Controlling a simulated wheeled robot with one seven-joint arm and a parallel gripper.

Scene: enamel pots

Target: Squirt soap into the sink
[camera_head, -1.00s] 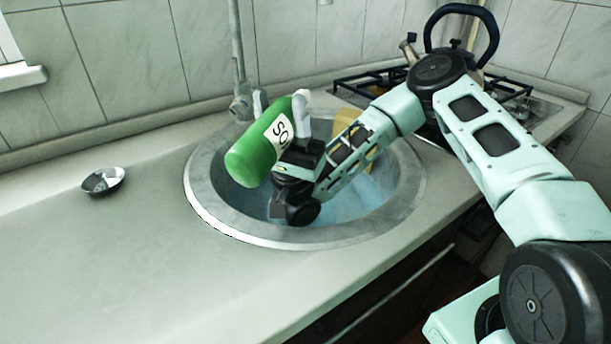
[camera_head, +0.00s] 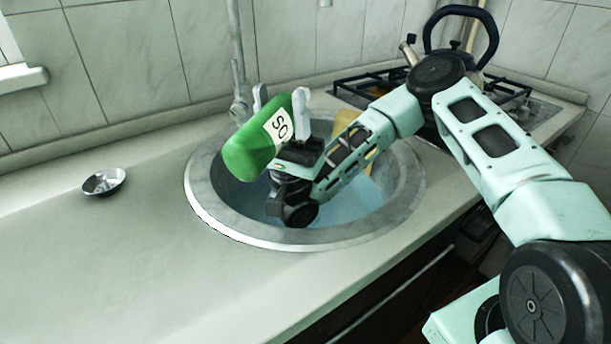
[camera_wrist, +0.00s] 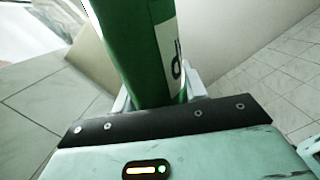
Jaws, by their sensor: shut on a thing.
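A green soap bottle (camera_head: 252,149) with a white label is held over the round metal sink (camera_head: 215,211). It is strongly tilted, its broad end toward the lower left. My gripper (camera_head: 281,108) is shut on it, a pale finger on each side. The bottle also fills the upper middle of the wrist view (camera_wrist: 138,45), between the fingers. Its far end is hidden behind the fingers and label, so I cannot see the nozzle or any soap coming out. Bluish water (camera_head: 352,203) shows in the sink below.
A yellow object (camera_head: 346,119), partly hidden by my arm, is at the sink's back. A faucet pipe (camera_head: 238,75) rises behind the sink. A small metal bowl (camera_head: 104,181) sits on the left counter. A kettle (camera_head: 470,40) stands on the stove at back right. The front-left counter is clear.

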